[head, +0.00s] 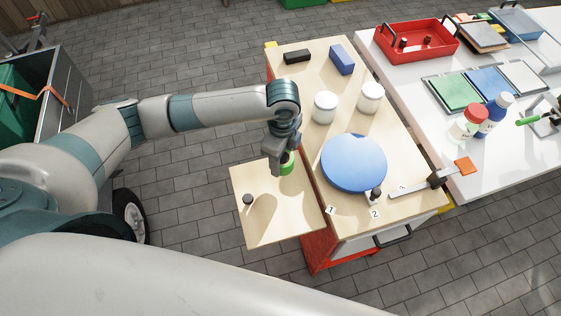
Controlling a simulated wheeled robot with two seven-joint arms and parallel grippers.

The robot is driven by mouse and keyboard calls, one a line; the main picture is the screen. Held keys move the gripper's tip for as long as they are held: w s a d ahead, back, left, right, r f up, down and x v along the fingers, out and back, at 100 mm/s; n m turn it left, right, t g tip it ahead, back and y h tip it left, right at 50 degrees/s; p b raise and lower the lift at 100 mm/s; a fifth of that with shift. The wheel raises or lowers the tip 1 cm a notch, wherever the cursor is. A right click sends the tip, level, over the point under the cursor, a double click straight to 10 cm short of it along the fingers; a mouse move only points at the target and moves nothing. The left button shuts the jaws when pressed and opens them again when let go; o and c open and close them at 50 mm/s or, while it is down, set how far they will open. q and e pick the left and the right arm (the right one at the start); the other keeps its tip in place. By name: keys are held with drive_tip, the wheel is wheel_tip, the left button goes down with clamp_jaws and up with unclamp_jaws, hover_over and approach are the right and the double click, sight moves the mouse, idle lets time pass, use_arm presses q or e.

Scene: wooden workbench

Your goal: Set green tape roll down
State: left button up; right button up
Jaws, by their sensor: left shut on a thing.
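The green tape roll (287,168) is in the head view, at the upper right of the light wooden side board (270,217). My left gripper (278,160) comes down from above and is shut on the roll, partly covering it. The roll is at or just above the board; I cannot tell whether it touches. My right gripper is not in view.
A small dark knob (247,199) stands on the side board's left part. On the workbench (300,83) to the right are a blue round disc (353,163), two white jars (325,107), a blue block (342,59) and a black block (297,57). The side board's front is clear.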

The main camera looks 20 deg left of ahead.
use_arm(q)
drive_tip(key=shift+w+a+f, duration=0.2)
drive_tip(key=shift+a, duration=0.1)
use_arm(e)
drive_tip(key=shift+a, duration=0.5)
use_arm(q)
drive_tip(key=shift+f+p, duration=0.55)
drive_tip(key=shift+f, duration=1.45)
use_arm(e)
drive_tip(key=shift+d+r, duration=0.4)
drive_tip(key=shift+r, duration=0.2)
use_arm(q)
drive_tip(key=shift+f, duration=0.15)
drive_tip(key=o, duration=1.1)
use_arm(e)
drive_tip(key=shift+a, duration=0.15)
